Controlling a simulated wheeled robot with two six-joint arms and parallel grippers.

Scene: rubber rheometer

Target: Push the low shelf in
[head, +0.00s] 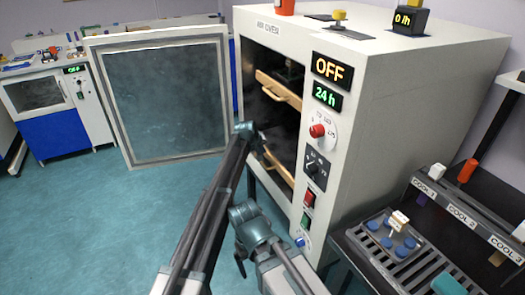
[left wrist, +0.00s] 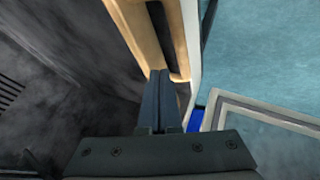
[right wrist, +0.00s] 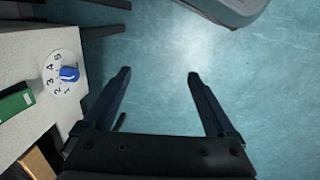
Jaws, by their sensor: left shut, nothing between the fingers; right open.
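The low shelf (head: 280,168) is a pale wooden-fronted shelf in the lower part of the open oven (head: 400,100), partly hidden by my left arm. My left gripper (head: 262,146) is shut and empty at the oven opening. In the left wrist view its closed fingers (left wrist: 158,105) point at a wooden front (left wrist: 140,35) with a dark slot. The fingertips overlap its lower end, and I cannot tell if they touch it. My right gripper (right wrist: 160,75) is open and empty above the floor, beside a dial with a blue knob (right wrist: 69,74).
The upper shelf (head: 278,90) shows above the low one. The oven door (head: 160,95) stands wide open to the left. A slatted cooling rack (head: 375,255) stands at the right. The floor (head: 70,215) at front left is clear.

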